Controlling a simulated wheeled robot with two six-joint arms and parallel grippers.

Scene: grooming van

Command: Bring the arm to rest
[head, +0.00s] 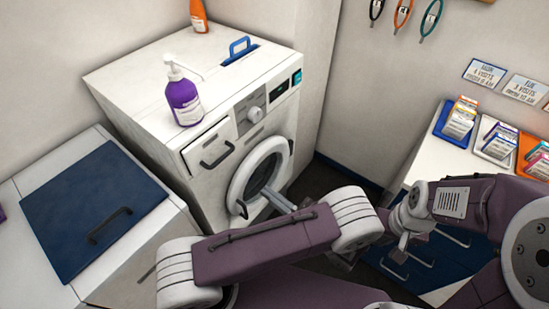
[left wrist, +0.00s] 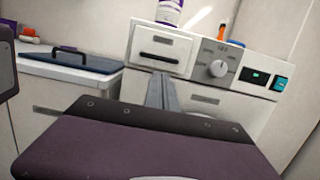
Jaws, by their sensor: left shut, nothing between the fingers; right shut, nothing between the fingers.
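My left arm reaches across the lower middle of the head view. Its grey gripper fingers (head: 278,199) are shut and empty in front of the washing machine's round door; I cannot tell whether they touch it. In the left wrist view the fingers (left wrist: 162,92) are together, pointing toward the machine's front below the drawer. My right arm comes in from the right, and its gripper (head: 404,242) is shut and empty in front of the blue drawers. My own arm links hide part of the floor and drawers.
A white washing machine (head: 150,100) bears a purple pump bottle (head: 184,100), an orange bottle (head: 198,16) and a blue-handled item (head: 240,50). A blue-lidded white chest (head: 85,200) stands at left. At right, trays of packets (head: 460,120) stand on a white-topped drawer unit.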

